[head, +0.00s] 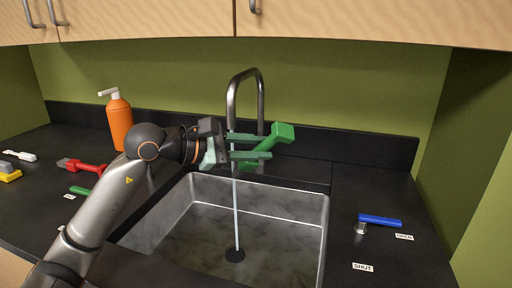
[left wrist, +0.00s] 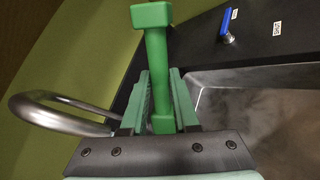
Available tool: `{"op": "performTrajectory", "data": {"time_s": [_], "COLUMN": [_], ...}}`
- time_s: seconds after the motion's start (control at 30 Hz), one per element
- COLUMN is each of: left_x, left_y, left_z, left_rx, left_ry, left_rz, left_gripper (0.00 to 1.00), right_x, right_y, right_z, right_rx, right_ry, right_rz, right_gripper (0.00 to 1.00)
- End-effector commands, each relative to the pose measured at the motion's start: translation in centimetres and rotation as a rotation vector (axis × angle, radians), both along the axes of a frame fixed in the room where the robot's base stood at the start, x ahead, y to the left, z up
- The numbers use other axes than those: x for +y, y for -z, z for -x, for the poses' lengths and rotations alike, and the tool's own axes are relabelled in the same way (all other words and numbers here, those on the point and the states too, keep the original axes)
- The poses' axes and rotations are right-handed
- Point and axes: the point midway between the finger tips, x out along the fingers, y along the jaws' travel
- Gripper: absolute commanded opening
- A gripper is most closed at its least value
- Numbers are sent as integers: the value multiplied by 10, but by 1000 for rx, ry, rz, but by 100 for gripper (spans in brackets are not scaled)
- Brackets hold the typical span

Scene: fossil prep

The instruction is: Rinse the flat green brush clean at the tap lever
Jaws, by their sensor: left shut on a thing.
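My left gripper (head: 268,147) is shut on the handle of the flat green brush (head: 284,132), above the sink (head: 322,225) by the tap (head: 262,90). The brush's block end points right and up, beyond the fingertips. The left wrist view shows the brush handle (left wrist: 156,70) between the two green fingers (left wrist: 161,100). A thin water stream (head: 236,210) falls to the drain; it passes close to the fingers, and I cannot tell whether it touches the brush. The blue tap lever (head: 380,220) lies toward the OPEN label (head: 404,237). My right gripper is not in view.
An orange pump bottle (head: 120,122) stands behind my left arm. A red brush (head: 82,166), a small green item (head: 80,190), a white item (head: 22,156) and a yellow one (head: 10,176) lie at left. The SHUT label (head: 363,267) is at the front right; the counter around the lever is clear.

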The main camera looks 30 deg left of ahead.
Motion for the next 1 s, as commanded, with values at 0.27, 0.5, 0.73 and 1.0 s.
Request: {"op": "performTrajectory", "data": {"time_s": [0.27,0.5,0.73,1.0], "left_x": [10,11,4,-1], "left_y": [1,-1,-1,0], "left_z": [2,3,1,0], "left_rx": [-2,-1,-2,-2], "left_ry": [-1,0,0,0], "left_rz": [0,-1,0,0], "left_gripper": [0,0,0,0], "right_x": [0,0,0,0], "right_y": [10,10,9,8], "right_z": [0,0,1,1], "right_rx": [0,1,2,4], "right_ry": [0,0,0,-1], "right_rz": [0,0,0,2], "right_gripper": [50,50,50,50]}}
